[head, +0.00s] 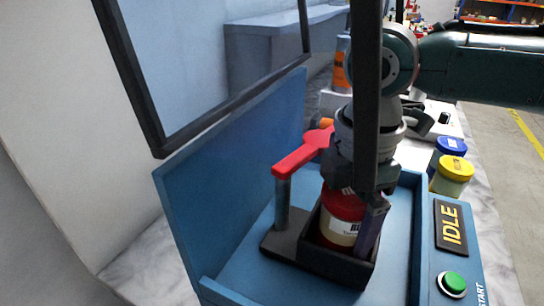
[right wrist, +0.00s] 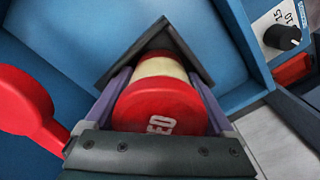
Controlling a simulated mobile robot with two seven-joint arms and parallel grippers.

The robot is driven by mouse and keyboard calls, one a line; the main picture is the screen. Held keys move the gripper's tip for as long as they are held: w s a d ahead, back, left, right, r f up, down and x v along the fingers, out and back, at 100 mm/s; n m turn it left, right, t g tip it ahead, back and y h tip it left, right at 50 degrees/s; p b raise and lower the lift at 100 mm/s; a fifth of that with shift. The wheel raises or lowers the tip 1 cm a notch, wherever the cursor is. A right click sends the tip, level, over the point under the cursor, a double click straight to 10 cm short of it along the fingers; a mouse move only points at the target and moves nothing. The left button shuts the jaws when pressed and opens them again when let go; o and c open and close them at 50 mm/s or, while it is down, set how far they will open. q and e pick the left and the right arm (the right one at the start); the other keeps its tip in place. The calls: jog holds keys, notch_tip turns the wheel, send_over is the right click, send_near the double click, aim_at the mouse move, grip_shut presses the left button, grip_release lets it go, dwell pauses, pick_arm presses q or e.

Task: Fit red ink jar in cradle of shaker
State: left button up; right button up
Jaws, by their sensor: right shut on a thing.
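The red ink jar (head: 342,218) has a red lid and a pale label. It stands within the walls of the black cradle (head: 290,246) on the blue shaker (head: 240,282). My right gripper (head: 352,208) reaches down from above and is shut on the jar, with a finger on either side. In the right wrist view the jar's red lid (right wrist: 160,108) is between the fingers, and the cradle's black corner (right wrist: 158,42) is behind it. Whether the jar touches the cradle floor is hidden. My left gripper is not in view.
A red lever (head: 300,154) on a grey post stands beside the cradle. The shaker has an IDLE display (head: 452,225) and a green START button (head: 453,283). Yellow-lidded (head: 454,170) and blue-lidded (head: 452,146) jars stand to the right. A raised framed clear cover (head: 220,60) is at upper left.

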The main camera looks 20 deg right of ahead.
jog(key=shift+f, duration=0.2)
jog(key=shift+f, duration=0.3)
dwell(0.4)
jog(key=o, duration=1.6)
jog(key=shift+c, duration=0.2)
notch_tip(320, 180, up, 9)
jog(key=shift+f, duration=0.2)
jog(key=shift+r, duration=0.7)
jog(key=shift+s, duration=0.1)
